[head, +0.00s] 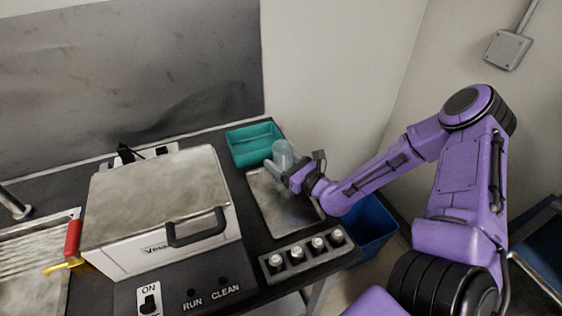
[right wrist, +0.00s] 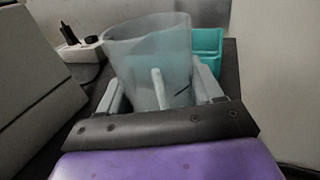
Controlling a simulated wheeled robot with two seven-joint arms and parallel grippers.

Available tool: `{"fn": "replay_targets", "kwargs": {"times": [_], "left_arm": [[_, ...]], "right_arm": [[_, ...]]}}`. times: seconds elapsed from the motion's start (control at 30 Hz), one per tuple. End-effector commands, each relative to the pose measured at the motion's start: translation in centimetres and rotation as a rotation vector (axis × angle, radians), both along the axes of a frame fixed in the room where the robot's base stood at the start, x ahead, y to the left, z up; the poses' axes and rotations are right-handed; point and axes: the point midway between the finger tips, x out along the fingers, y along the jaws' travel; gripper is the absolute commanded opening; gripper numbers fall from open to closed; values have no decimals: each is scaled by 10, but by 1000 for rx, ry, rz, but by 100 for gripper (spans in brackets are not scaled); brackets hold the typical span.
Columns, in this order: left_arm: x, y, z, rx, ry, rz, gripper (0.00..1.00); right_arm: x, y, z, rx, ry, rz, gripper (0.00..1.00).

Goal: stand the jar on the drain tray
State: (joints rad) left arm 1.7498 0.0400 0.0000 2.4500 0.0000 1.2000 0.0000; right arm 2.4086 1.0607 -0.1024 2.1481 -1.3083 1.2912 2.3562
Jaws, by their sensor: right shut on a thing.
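The jar (head: 284,153) is pale, translucent and roughly upright in the head view, at the far part of the drain tray. It also shows large in the right wrist view (right wrist: 150,60), between the fingers. My right gripper (head: 280,171) is shut on the jar, with one finger on each side of it. The drain tray (head: 283,212) is a flat grey metal tray on the dark bench, right of the white machine. The jar's base is hidden by the gripper, so I cannot tell whether it touches the tray. My left gripper is not in view.
A teal bin (head: 252,146) stands behind the tray. A grey rack (head: 303,257) with several small white-capped vials sits in front of it. The white machine (head: 158,215) with a black handle is to the left. A blue bin (head: 372,226) is below the bench's right edge.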

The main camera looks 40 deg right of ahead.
Motion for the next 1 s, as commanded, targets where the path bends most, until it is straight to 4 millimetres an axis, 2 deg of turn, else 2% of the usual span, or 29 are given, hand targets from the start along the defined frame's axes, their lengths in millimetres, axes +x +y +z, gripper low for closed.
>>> {"fn": "replay_targets", "kwargs": {"times": [0.3,0.33,0.4,0.63,0.73,0.87,1.0], "left_arm": [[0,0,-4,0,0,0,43],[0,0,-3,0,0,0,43],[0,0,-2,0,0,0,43],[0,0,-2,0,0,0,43],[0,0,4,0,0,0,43],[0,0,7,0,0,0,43],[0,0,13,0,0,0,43]], "right_arm": [[0,0,-4,-1,-1,0,20],[0,0,-2,-1,-1,0,75],[0,0,-2,-1,-1,0,91],[0,0,-2,-1,-1,0,91],[0,0,6,-1,-1,1,91],[-22,-3,5,1,-2,0,91],[-57,-8,4,-1,0,1,91]]}}
